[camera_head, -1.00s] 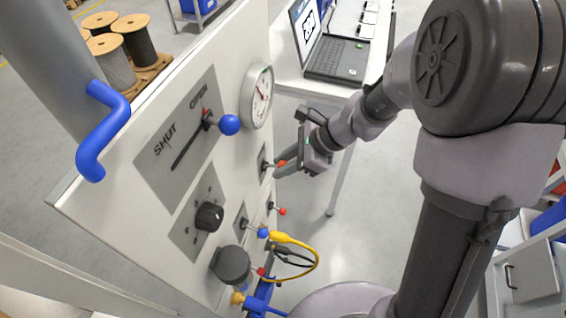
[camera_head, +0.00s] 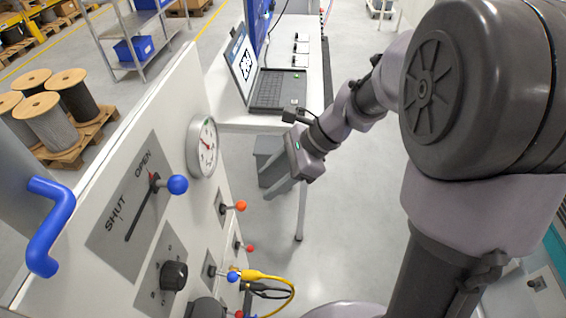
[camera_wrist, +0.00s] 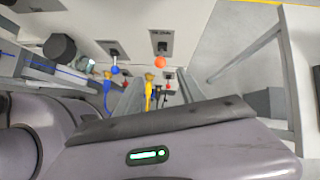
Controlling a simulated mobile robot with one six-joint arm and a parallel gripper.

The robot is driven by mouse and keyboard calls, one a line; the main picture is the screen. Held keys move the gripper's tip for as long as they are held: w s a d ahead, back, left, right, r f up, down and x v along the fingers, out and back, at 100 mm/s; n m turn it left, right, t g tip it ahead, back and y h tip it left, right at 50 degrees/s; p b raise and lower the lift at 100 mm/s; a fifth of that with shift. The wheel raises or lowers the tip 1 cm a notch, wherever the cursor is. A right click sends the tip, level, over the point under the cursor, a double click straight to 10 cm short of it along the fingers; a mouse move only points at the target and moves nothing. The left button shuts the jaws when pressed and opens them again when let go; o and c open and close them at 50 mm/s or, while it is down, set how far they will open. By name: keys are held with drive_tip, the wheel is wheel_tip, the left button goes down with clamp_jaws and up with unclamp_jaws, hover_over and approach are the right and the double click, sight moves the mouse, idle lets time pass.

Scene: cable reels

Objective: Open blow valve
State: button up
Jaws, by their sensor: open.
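The white panel (camera_head: 90,170) carries a slotted plate marked SHUT and OPEN. Its blue-ball lever (camera_head: 177,184) stands at the OPEN end of the slot. Below the gauge, an orange-ball lever (camera_head: 240,206) sticks out; its ball also shows in the wrist view (camera_wrist: 160,62). I cannot read which lever is labelled as the blow valve. My gripper (camera_head: 267,184) is open and empty, in the air to the right of the panel and apart from the orange ball. Its fingers point left towards the panel side.
A round gauge (camera_head: 202,147) sits above the levers. A laptop (camera_head: 270,85) stands on a white table behind my gripper.

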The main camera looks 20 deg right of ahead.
drive_tip(key=v, duration=0.5)
